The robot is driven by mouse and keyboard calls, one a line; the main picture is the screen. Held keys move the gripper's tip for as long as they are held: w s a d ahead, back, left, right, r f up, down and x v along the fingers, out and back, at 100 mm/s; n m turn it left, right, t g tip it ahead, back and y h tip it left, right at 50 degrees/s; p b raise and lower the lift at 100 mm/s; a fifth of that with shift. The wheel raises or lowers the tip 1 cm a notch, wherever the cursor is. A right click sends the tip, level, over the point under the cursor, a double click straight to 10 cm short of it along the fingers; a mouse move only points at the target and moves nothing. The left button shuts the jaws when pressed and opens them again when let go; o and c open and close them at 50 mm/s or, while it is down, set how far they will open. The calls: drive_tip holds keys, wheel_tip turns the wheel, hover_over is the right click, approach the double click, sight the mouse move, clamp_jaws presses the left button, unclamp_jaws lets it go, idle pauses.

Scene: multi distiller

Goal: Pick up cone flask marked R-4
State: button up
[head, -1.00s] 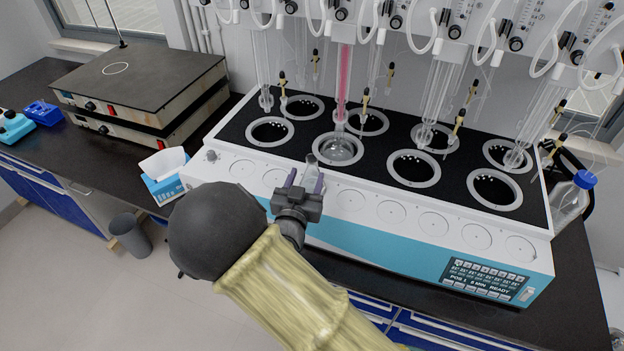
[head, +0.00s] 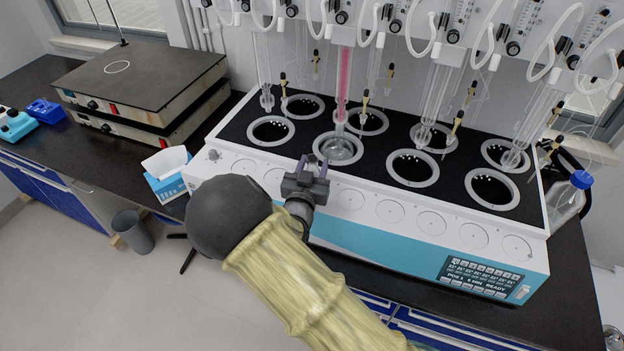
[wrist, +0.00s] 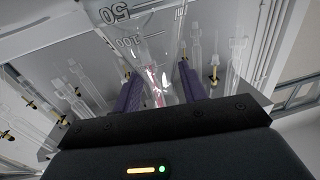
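A clear conical flask (wrist: 150,55) shows in the wrist view with volume marks reading 50 and 100, upside down in the picture. No R-4 mark can be made out. Its narrow neck lies between the two purple fingers of my gripper (wrist: 161,88), which are apart on either side of it. A small gap seems to show beside the glass.
A round glass vessel (head: 338,148) sits in a front well just behind the gripper, under a pink-filled tube (head: 342,85). Other glass tubes hang over the wells. A tissue box (head: 166,178) stands left of the distiller; a bottle with a blue cap (head: 568,195) is at right.

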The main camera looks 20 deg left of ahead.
clamp_jaws()
drive_tip(key=shift+r, duration=0.1)
drive_tip(key=shift+a+r, duration=0.1)
drive_tip(key=shift+r, duration=0.05)
wheel_tip(320, 180, up, 10)
drive_tip(key=b, duration=0.1)
drive_tip(key=shift+f, duration=0.2)
idle(0.8)
idle(0.5)
